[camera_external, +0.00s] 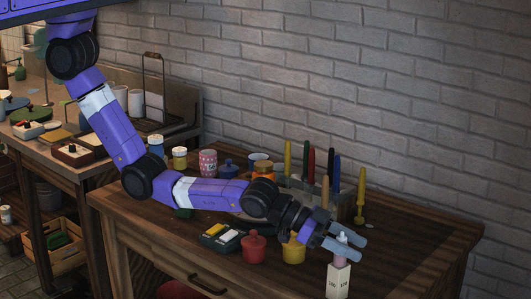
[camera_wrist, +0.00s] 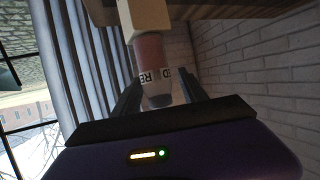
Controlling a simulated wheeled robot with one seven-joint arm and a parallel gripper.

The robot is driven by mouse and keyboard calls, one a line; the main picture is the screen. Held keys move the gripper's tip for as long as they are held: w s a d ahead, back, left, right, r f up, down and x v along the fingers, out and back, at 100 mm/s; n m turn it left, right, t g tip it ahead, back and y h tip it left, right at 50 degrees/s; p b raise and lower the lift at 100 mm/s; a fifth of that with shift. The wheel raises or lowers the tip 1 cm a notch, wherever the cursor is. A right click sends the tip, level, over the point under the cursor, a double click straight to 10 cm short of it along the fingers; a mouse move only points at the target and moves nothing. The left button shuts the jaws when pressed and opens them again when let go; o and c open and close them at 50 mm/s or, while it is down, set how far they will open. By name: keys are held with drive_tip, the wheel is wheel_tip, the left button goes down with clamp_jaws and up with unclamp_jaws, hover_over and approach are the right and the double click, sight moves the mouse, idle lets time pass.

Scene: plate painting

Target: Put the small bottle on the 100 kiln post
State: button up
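The small bottle (camera_external: 341,248) is pinkish with a pale cap and stands upright right above the 100 kiln post (camera_external: 338,282). The post is a cream block marked 100 on its sides, near the table's front right. My gripper (camera_external: 350,246) reaches in level from the left, one finger on each side of the bottle, and looks shut on it. In the wrist view the bottle (camera_wrist: 153,60) shows between my fingers (camera_wrist: 160,85), with part of a label reading RED. There the pale post (camera_wrist: 145,17) meets the bottle's base; whether its weight rests there is unclear.
A red jar (camera_external: 253,247) and a yellow jar (camera_external: 293,249) stand left of the post, below my wrist. A grey holder (camera_external: 345,207) with several upright coloured tools stands behind. A paint tray (camera_external: 221,238) lies further left. The table's right side is clear.

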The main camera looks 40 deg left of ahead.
drive_tip(key=shift+r, duration=0.25)
drive_tip(key=shift+s+a, duration=0.1)
drive_tip(key=shift+a, duration=0.25)
drive_tip(key=v, duration=1.1)
drive_tip(key=shift+a, duration=0.15)
drive_tip(key=shift+s, duration=0.1)
